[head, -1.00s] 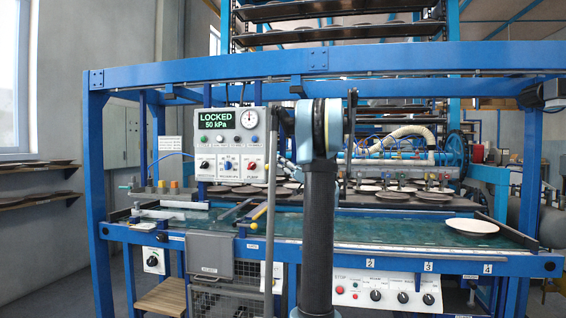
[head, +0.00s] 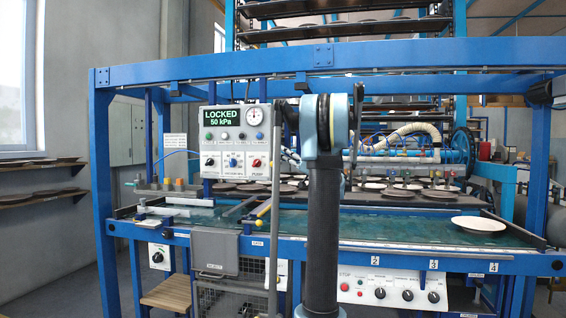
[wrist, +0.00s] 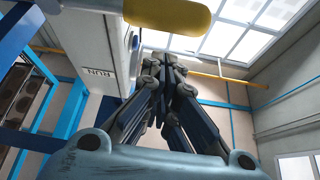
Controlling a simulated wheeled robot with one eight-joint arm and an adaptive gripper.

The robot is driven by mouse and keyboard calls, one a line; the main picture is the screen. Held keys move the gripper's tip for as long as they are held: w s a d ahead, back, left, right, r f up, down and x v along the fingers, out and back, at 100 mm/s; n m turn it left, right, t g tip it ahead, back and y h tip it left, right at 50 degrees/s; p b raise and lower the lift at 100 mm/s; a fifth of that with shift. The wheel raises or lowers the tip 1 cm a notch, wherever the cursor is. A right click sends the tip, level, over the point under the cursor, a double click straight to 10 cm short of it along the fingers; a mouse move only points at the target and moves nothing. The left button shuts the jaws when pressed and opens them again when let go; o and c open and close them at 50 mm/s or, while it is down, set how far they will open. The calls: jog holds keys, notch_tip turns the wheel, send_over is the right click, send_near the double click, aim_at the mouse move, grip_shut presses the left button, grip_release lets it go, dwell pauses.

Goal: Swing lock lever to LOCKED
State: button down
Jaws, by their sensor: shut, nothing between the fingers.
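The control panel (head: 237,145) stands at the left of the machine in the head view. Its green display (head: 222,116) reads LOCKED 50 kPa. A yellow-tipped bar (head: 263,210) shows below the panel; I cannot tell for sure that it is the lock lever. In the wrist view a yellow grip (wrist: 168,12) crosses the top, close to the camera, apart from the fingertips in the picture. My gripper (wrist: 165,65) is shut and empty, pointing up beside a pale labelled box (wrist: 95,50). In the head view my arm mostly hides the gripper.
The blue frame (head: 330,61) spans above the conveyor (head: 370,228), which carries a white plate (head: 479,224) at the right. A grey upright bar (head: 273,215) stands left of my arm. A lower panel (head: 390,291) has knobs. Windows and wall show behind the gripper.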

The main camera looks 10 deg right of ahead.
jog(key=r+v, duration=0.1)
jog(key=v, duration=0.8)
jog(key=shift+d, duration=0.65)
jog(key=shift+f, duration=0.15)
